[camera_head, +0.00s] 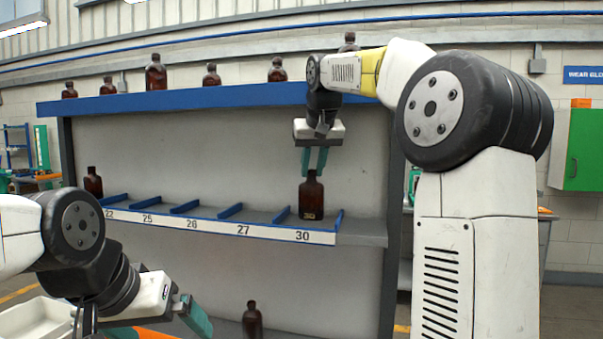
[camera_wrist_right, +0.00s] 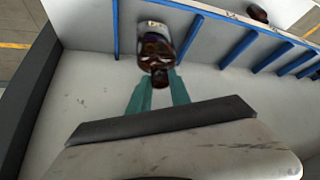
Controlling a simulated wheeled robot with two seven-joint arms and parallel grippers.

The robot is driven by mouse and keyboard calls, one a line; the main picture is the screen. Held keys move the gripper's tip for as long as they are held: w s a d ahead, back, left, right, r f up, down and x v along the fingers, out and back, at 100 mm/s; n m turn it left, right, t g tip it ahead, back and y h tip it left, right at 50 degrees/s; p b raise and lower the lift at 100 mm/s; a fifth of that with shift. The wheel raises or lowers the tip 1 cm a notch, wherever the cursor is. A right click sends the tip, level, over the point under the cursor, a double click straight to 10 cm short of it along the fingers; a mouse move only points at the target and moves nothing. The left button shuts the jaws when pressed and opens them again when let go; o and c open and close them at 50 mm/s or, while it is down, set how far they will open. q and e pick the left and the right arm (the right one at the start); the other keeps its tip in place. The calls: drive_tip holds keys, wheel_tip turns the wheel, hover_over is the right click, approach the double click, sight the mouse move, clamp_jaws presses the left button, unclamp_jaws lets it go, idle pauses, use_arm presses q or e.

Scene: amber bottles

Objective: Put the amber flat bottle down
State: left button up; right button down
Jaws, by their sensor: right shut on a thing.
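The amber flat bottle (camera_head: 311,199) is upright at the slot labelled 30, at the right end of the middle shelf (camera_head: 360,228). My right gripper (camera_head: 314,170) comes from above and is shut on its neck. In the right wrist view the bottle (camera_wrist_right: 155,40) sits between the teal fingers (camera_wrist_right: 158,82), with a pale label showing. I cannot tell whether its base touches the shelf. My left gripper (camera_head: 192,312) is low at the left, away from the bottle, and its finger opening is unclear.
Blue dividers (camera_head: 231,211) split the shelf into numbered slots; those between the held bottle and another amber bottle (camera_head: 93,182) at the left end are empty. Several amber bottles stand on the blue top ledge (camera_head: 200,98). One more bottle (camera_head: 252,320) stands below.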

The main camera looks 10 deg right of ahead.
drive_tip(key=shift+w+f, duration=0.3)
drive_tip(key=shift+w, duration=0.3)
drive_tip(key=shift+w+f, duration=0.25)
drive_tip(key=shift+w, duration=0.35)
drive_tip(key=shift+f, duration=0.35)
drive_tip(key=c, duration=1.2)
unclamp_jaws()
